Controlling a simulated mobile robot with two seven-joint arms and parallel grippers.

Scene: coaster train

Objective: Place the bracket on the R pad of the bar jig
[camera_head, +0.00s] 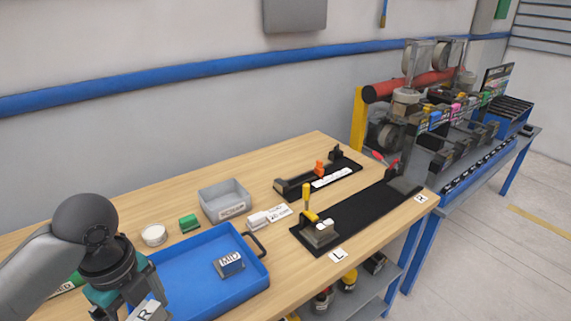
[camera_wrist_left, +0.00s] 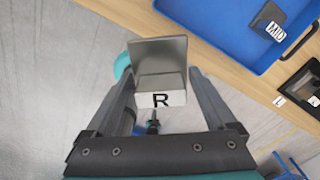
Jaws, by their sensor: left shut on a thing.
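My left gripper (camera_head: 132,303) is at the lower left, beside the front left of the blue tray. It is shut on a grey metal bracket with a white R label (camera_head: 146,312). In the left wrist view, the bracket (camera_wrist_left: 160,62) sits between the two fingers (camera_wrist_left: 160,88), clear of the bench. The long black bar jig (camera_head: 362,218) lies at the right of the bench. Its near end, by the L tag (camera_head: 338,254), has a grey block and a yellow-handled clamp (camera_head: 307,200). Its far end, by the R tag (camera_head: 421,198), has a red-handled clamp (camera_head: 392,167). The R pad's surface is hard to make out.
The blue tray (camera_head: 185,300) holds a bracket marked MID (camera_head: 229,264). A grey bin (camera_head: 224,201), a green block (camera_head: 189,223), a white round item (camera_head: 153,235) and a smaller black jig (camera_head: 345,165) stand behind. A machine line (camera_head: 430,120) stands beyond the bench.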

